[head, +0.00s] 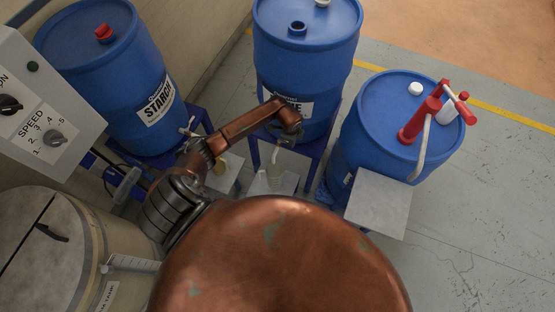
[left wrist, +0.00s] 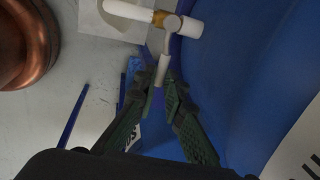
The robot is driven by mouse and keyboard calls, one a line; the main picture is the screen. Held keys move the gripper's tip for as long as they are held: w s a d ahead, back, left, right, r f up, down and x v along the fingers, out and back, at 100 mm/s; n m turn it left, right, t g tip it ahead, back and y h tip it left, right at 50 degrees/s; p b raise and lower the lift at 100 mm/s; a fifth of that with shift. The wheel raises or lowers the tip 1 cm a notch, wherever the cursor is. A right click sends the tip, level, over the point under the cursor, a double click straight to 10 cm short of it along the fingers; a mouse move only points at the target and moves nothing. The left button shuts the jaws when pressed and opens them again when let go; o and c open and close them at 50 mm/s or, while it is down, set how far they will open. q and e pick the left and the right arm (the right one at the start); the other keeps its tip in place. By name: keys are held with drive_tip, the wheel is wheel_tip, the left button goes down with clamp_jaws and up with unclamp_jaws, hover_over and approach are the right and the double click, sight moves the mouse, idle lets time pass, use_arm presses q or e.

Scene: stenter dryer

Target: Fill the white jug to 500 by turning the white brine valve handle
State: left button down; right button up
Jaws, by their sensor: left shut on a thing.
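The brine drum (head: 305,50) is the middle blue drum, its label partly hidden by my left arm. Its white brine valve (left wrist: 188,27), with a brass nut and a pale spout, shows at the top of the left wrist view. My left gripper (left wrist: 164,88) has its green fingers shut on the lower end of the white valve handle (left wrist: 165,62), which points down in that view. In the head view the left gripper (head: 287,140) is small beside the drum's front. A pale, translucent shape below the spout, probably the white jug (head: 273,180), is hard to make out; its level cannot be read. My right gripper is out of view.
A starch drum (head: 120,80) stands at left, and a blue drum with a red pump (head: 410,130) at right. A grey control panel (head: 45,100) and a round lidded tank (head: 45,250) are at far left. Open floor lies at right.

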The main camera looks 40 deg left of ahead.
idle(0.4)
use_arm(q)
drive_tip(key=shift+s+m+h, duration=0.2)
drive_tip(key=shift+s+m, duration=0.4)
drive_tip(key=shift+m, duration=0.45)
drive_tip(key=shift+s+m+h, duration=0.2)
drive_tip(key=shift+s+m, duration=0.35)
drive_tip(key=shift+m, duration=0.5)
drive_tip(key=shift+s+a+m+h+b, duration=0.2)
drive_tip(key=shift+s+m, duration=0.35)
drive_tip(key=shift+m, duration=0.5)
drive_tip(key=shift+s+a+m+h+b, duration=0.1)
drive_tip(key=shift+s+a+m+h, duration=0.3)
drive_tip(key=shift+m, duration=0.65)
drive_tip(key=shift+d, duration=0.1)
drive_tip(key=shift+s+m, duration=0.3)
drive_tip(key=shift+m, duration=0.2)
